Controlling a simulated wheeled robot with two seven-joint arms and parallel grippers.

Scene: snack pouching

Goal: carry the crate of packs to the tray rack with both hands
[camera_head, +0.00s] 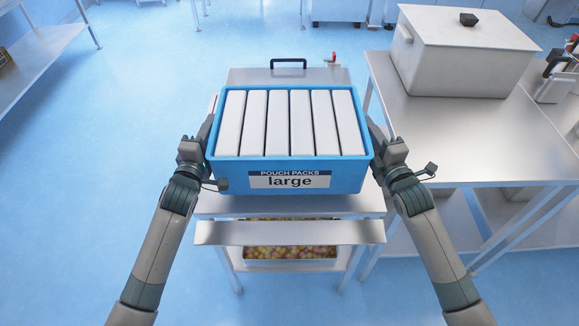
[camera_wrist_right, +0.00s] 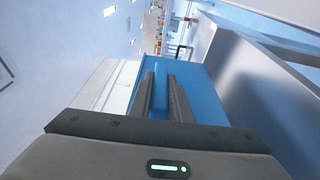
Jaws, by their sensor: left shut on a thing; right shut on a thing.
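The blue crate (camera_head: 222,172) has a label reading "POUCH PACKS large" and holds several white packs (camera_head: 275,122) standing in a row. My left gripper (camera_head: 208,135) is shut on the crate's left side. My right gripper (camera_head: 374,133) is shut on its right side. The crate is level, over a steel rack (camera_head: 290,233); I cannot tell whether it touches the rack's top. In the right wrist view the fingers (camera_wrist_right: 165,98) are at the blue crate wall (camera_wrist_right: 197,88), with a white pack (camera_wrist_right: 112,88) beside them. The fingertips are hidden in the head view.
A steel table (camera_head: 470,140) with a large lidded box (camera_head: 465,60) stands close on the right. A tray of small colourful items (camera_head: 290,253) sits low in the rack. A black handle (camera_head: 288,62) stands behind the crate. Open blue floor (camera_head: 90,170) lies to the left.

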